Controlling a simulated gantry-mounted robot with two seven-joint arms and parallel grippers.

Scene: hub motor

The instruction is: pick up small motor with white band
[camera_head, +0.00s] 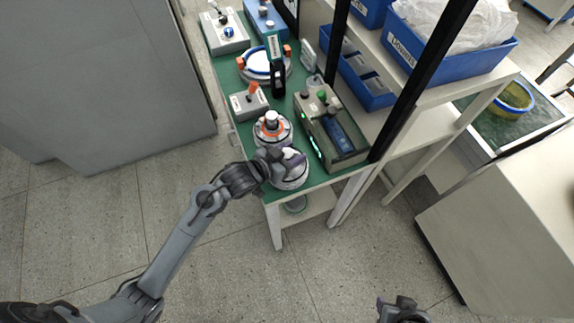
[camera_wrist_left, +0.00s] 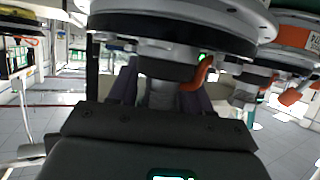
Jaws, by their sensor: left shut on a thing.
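The small motor with white band (camera_head: 292,180) stands at the near end of the green-topped bench, partly hidden by my left gripper. My left gripper (camera_head: 284,160) is at the motor's top and shut on it. In the left wrist view, the round metal body of this motor (camera_wrist_left: 180,22) fills the top, and its central shaft runs down between the two fingers (camera_wrist_left: 160,92). My right gripper (camera_head: 402,308) shows only in part at the bottom edge, away from the bench; its jaws cannot be made out.
A motor with an orange band (camera_head: 268,135) stands just behind, close to my left gripper. A control box (camera_head: 333,130) with buttons is to the right. A black shelf post (camera_head: 420,70) rises beside the bench. Open floor (camera_head: 240,270) lies in front.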

